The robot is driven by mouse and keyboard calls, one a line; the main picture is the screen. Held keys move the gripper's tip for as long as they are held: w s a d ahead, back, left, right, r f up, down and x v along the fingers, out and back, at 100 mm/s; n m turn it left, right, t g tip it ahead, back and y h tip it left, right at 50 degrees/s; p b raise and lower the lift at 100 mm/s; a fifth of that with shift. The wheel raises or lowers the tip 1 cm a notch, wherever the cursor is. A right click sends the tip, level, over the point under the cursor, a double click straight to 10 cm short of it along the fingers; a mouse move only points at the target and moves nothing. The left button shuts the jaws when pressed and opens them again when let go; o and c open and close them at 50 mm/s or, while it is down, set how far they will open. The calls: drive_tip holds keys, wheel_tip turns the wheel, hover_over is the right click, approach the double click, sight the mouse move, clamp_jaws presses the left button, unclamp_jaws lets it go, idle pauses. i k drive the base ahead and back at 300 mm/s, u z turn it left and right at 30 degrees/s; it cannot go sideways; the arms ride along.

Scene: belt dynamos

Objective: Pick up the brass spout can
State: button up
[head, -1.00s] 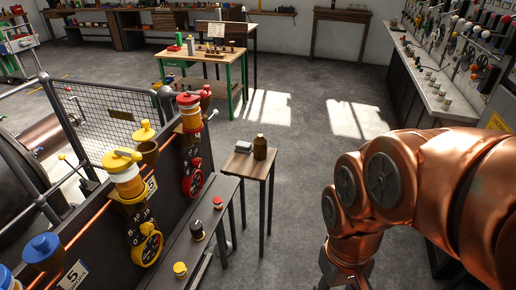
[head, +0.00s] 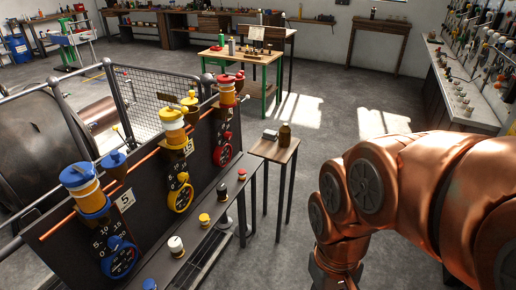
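I cannot make out a brass can with a spout for certain. A brown bottle-shaped container (head: 285,135) stands upright on a small wooden side table (head: 268,151) at the middle; no spout is visible on it. My copper arm comes in from the right and bends down. My gripper (head: 335,278) is at the bottom edge, partly cut off, so its fingertips do not show. It is well apart from the side table.
A dark panel with blue, yellow and red dials (head: 180,192) and a ledge (head: 205,245) fill the left. A green-legged workbench (head: 240,62) stands behind. A cluttered counter (head: 455,90) lines the right. Grey floor lies open between.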

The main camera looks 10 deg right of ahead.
sight(285, 137)
drive_tip(key=u, duration=0.35)
drive_tip(key=k, duration=0.7)
drive_tip(key=z, duration=0.75)
drive_tip(key=i, duration=0.7)
drive_tip(key=z, duration=0.55)
drive_tip(key=i, duration=0.75)
drive_tip(key=u, duration=0.85)
drive_tip(key=i, duration=0.65)
drive_tip(key=u, duration=0.75)
